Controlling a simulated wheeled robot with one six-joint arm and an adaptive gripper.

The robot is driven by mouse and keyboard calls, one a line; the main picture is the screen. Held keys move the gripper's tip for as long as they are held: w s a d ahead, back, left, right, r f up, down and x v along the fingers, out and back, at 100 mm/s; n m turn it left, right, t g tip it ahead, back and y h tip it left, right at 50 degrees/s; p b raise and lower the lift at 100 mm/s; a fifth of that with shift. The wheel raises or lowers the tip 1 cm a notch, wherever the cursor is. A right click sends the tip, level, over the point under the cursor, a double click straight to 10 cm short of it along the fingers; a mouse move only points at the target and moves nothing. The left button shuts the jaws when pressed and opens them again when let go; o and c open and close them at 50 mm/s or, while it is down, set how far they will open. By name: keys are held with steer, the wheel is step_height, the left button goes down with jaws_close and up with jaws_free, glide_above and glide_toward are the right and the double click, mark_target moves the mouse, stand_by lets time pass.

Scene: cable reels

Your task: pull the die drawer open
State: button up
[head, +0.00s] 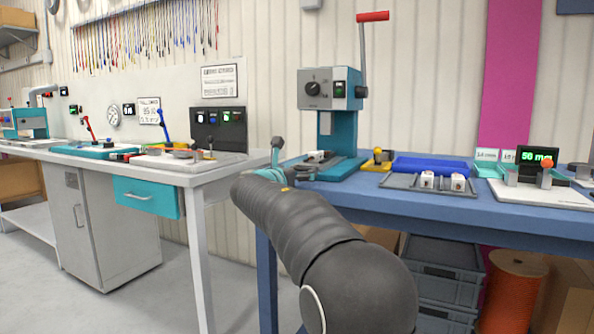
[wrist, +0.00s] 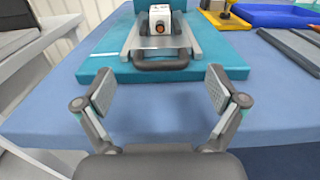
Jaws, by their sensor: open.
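The die drawer (wrist: 160,40) is a grey metal slide with a dark bar handle (wrist: 165,64) at its front. It sits on the teal base (wrist: 225,66) of the press (head: 335,95). A white block with an orange-brown round spot (wrist: 160,20) is on the slide. My gripper (wrist: 160,90) is open and empty, its two pads apart in front of the handle, with the handle ahead between them and not touched. In the head view part of my gripper (head: 278,152) shows left of the press; my arm hides the rest.
The blue bench (wrist: 60,110) has free room around the base. A grey tray (head: 400,183) with two white blocks, a blue bin (head: 432,166) and a yellow piece (head: 379,160) lie right of the press. A white bench (head: 215,172) with a teal drawer stands left.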

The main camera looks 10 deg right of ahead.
steer(key=shift+w+d, duration=0.4)
steer(key=shift+w, duration=0.1)
steer(key=c, duration=1.7)
steer(key=shift+o, duration=0.2)
steer(key=b+v, duration=0.1)
steer(key=v, duration=1.1)
steer(key=shift+s+a+b, duration=0.25)
steer(key=shift+b, duration=0.1)
steer(key=o, duration=1.7)
steer(key=shift+c, duration=0.2)
